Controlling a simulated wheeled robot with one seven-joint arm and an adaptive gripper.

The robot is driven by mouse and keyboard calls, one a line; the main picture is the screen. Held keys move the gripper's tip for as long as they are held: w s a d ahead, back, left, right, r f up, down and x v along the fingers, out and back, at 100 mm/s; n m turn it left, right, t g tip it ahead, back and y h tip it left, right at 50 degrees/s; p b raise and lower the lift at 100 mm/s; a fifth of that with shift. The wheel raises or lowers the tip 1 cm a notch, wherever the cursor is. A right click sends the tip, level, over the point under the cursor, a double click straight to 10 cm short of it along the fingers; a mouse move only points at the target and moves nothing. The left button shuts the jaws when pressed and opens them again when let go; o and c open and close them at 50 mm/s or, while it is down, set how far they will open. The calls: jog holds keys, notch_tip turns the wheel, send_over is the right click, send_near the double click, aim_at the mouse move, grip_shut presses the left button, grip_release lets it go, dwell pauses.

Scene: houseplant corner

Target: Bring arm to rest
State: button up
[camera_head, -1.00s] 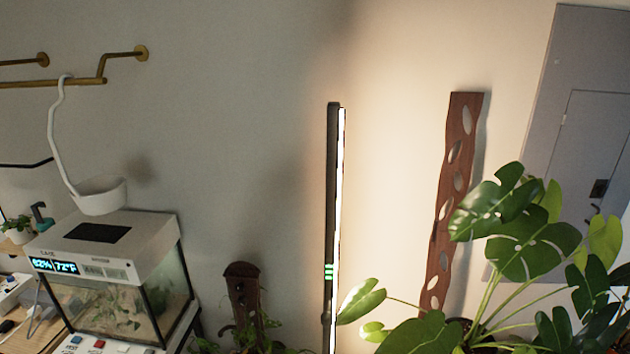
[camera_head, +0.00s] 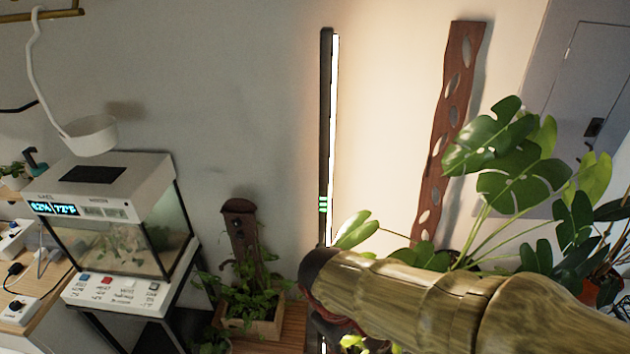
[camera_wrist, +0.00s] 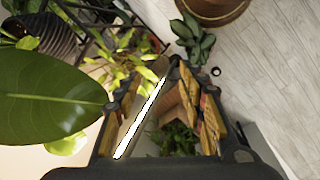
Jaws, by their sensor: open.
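My gripper (camera_wrist: 153,98) shows in the wrist view with its two brown-patterned fingers apart and nothing held between them. Beyond the fingers are the bright light strip and green leaves; a large leaf (camera_wrist: 50,105) hangs close on the left. In the head view my bamboo-patterned arm reaches in from the lower right, in front of the big-leaved plant (camera_head: 525,185). The gripper's fingers cannot be made out there.
A lit vertical lamp (camera_head: 327,130) and a perforated wooden board (camera_head: 450,125) stand at the wall. A terrarium (camera_head: 120,215) is at left, with a wooden planter (camera_head: 255,325) beside it. In the wrist view, pale floor (camera_wrist: 275,60) is open at right.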

jog(key=s+d+r+m+t+y, duration=0.1)
jog(key=s+d+r+m+t, duration=0.1)
jog(key=d+r+m, duration=0.2)
jog(key=s+d+r+m+t+y, duration=0.1)
jog(key=s+d+r+m+t, duration=0.1)
jog(key=d+r, duration=0.5)
notch_tip(320, 180, up, 2)
jog(key=shift+s+d+r+m+t+y, duration=0.1)
jog(key=shift+s+d+m+t+y, duration=0.35)
jog(key=shift+m, duration=0.75)
jog(key=shift+s+a, duration=0.15)
jog(key=shift+s, duration=0.05)
